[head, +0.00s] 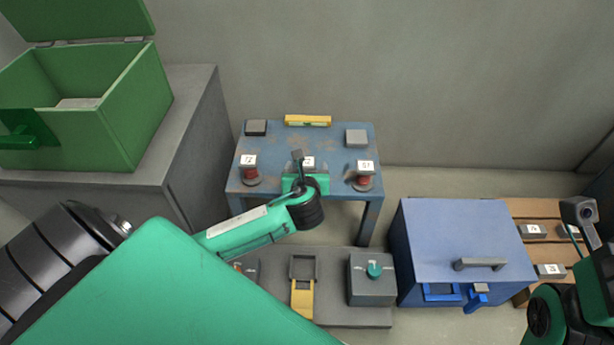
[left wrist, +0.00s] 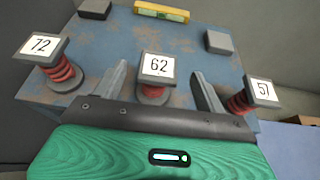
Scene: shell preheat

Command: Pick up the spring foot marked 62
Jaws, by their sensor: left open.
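The spring foot marked 62 (left wrist: 157,67) stands upright on the blue table (head: 281,145), between the other two feet. It has a white label on a grey top and a red coil below. In the head view its label (head: 308,162) shows just behind my left gripper, which hides the rest. My left gripper (left wrist: 158,88) is open, with one finger on each side of the foot's coil and visible gaps. The spring foot marked 72 (left wrist: 47,58) stands to the left and the one marked 57 (left wrist: 255,95) to the right. My right arm shows at the right edge; its fingers cannot be made out.
A yellow level (head: 307,121) and two grey blocks (head: 256,128) (head: 357,137) lie toward the table's back. An open green box (head: 90,110) stands on a grey cabinet at left. A blue box with a handle (head: 462,245) stands at right, beside a wooden pallet (head: 543,208).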

